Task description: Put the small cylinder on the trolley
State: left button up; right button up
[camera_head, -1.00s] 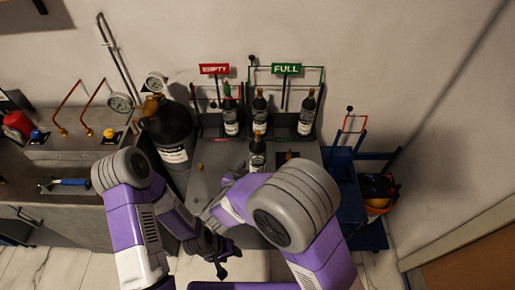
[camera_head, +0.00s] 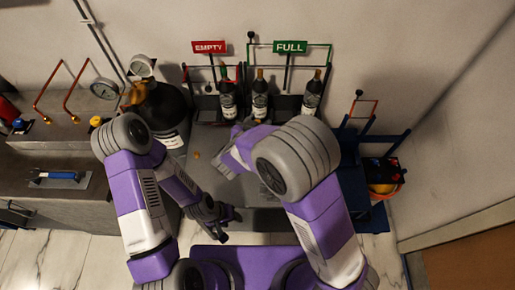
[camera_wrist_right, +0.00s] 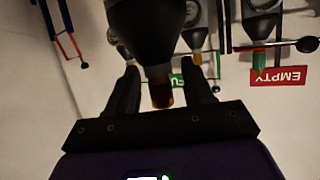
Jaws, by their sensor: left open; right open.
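A small dark cylinder (camera_wrist_right: 160,35) with a brass neck looms close in the right wrist view, between the spread fingers of my right gripper (camera_wrist_right: 160,68). The gripper is open and not closed on it. In the head view my right arm hides this cylinder and most of the gripper, which is at the bench in front of the racks. The blue trolley (camera_head: 352,178) stands on the floor to the right of the bench. My left gripper (camera_head: 228,217) is open and empty, low in front of the bench.
Three similar cylinders stand in the racks under the red EMPTY sign (camera_head: 209,47) and green FULL sign (camera_head: 290,47). A large black cylinder (camera_head: 160,110) with gauges stands left.

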jog(key=shift+w+d+f, duration=0.1)
jog(key=shift+w+f, duration=0.1)
jog(key=shift+w, duration=0.15)
grip_shut()
dwell(1.1)
jog(key=shift+r, duration=0.15)
